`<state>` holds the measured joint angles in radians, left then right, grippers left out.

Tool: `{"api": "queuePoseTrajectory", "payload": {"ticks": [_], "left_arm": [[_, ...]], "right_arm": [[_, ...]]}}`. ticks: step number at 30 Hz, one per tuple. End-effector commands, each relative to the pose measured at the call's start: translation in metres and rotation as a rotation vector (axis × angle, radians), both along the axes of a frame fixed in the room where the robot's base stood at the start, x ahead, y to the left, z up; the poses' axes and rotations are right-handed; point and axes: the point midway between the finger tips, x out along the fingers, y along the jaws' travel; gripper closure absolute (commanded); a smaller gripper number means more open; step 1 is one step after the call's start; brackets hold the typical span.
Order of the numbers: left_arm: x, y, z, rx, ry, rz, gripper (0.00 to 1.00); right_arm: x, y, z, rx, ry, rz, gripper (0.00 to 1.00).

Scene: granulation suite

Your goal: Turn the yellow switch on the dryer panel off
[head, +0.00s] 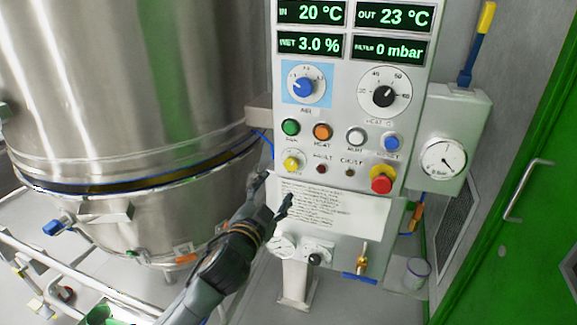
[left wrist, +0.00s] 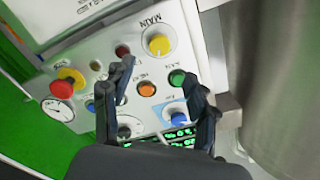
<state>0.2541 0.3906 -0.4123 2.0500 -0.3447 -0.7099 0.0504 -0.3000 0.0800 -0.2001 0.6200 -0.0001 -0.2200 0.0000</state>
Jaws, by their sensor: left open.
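The dryer panel (head: 335,150) stands upright in the middle of the head view. The yellow switch (head: 293,161) is a round knob at its lower left, under the green button (head: 290,127). The switch also shows in the left wrist view (left wrist: 158,43), beside the word MAIN. My left gripper (head: 272,197) is open and empty, below the switch in the head view and apart from it. In the left wrist view its two fingers (left wrist: 160,85) stand spread in front of the panel, with the orange button (left wrist: 146,89) between them. My right gripper is not in view.
A red mushroom button on a yellow base (head: 381,179) sits at the panel's lower right. A large steel vessel (head: 130,80) stands close on the left. A gauge box (head: 450,140) and a green door (head: 535,220) are on the right.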

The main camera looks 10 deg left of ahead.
Motion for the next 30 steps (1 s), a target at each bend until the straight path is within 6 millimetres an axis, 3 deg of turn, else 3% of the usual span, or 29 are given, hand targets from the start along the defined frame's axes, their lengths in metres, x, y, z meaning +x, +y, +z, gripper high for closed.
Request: {"api": "queuePoseTrajectory", "payload": {"ticks": [9,15,21,30], "left_arm": [[0.061,-0.006,0.002,0.000,0.001,0.001,0.42],[0.087,-0.008,0.001,0.000,0.001,0.000,0.42],[0.100,-0.010,0.000,0.000,0.001,0.000,0.42],[0.102,-0.010,-0.001,0.000,0.001,-0.001,0.42]], "right_arm": [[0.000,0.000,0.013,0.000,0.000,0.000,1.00],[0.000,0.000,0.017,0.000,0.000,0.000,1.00],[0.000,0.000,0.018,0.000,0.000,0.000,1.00],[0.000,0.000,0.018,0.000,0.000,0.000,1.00]]}}
